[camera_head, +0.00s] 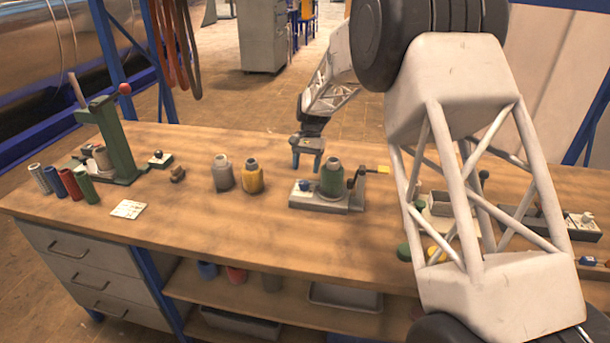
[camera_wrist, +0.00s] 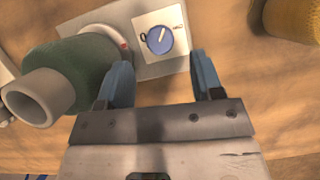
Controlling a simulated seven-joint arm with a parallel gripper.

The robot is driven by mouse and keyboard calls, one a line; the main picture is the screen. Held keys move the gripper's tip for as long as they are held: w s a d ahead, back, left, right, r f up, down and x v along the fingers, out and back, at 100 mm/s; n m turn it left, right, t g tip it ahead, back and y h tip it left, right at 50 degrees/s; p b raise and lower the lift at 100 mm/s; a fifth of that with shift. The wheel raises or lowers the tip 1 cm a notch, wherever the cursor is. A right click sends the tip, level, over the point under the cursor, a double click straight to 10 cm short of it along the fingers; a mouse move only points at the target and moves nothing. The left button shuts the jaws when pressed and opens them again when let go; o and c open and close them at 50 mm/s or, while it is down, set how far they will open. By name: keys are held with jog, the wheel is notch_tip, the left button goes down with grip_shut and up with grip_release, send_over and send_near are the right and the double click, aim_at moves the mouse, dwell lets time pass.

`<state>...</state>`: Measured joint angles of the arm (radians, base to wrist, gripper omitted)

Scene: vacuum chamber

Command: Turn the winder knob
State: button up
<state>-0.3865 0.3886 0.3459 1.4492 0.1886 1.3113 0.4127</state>
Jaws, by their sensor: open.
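The winder (camera_head: 325,207) is a grey base on the workbench with a green spool (camera_head: 332,180) standing on it. Its blue round knob (camera_head: 305,186) sits on the left part of the base. In the wrist view the knob (camera_wrist: 159,42) is on a white square plate with a 0 mark at its left, and its white pointer line leans up and slightly right. My gripper (camera_head: 307,160) hangs above and behind the knob. In the wrist view my open blue fingers (camera_wrist: 161,75) lie to either side below the knob, apart from it, with nothing between them.
The green spool (camera_wrist: 80,72) is close to my left finger in the wrist view. A yellow spool (camera_head: 252,176) and a grey spool (camera_head: 223,173) stand left of the winder. A crank with a yellow handle (camera_head: 377,168) is at its right.

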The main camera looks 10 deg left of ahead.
aim_at(304, 183)
jog(key=v, duration=0.2)
jog(key=shift+w+r, duration=0.15)
jog(key=shift+r, duration=0.1)
jog(key=shift+s, duration=0.2)
jog(key=shift+s+d+t+h, duration=0.1)
jog(key=shift+s+t+h, duration=0.2)
jog(key=shift+s+t, duration=0.6)
jog(key=shift+s+t+h, duration=0.3)
jog(key=shift+s+t, duration=0.15)
jog(key=shift+t, duration=0.75)
jog(key=shift+s+t, duration=0.85)
jog(key=shift+t, duration=0.35)
jog(key=shift+s+a+t, duration=0.2)
jog(key=shift+s+t, duration=0.25)
jog(key=shift+t, duration=0.1)
jog(key=shift+s+a+t, duration=0.2)
jog(key=shift+s+t, duration=0.25)
jog(key=shift+t, duration=0.1)
jog(key=shift+f, duration=0.15)
jog(key=shift+x, duration=3.7)
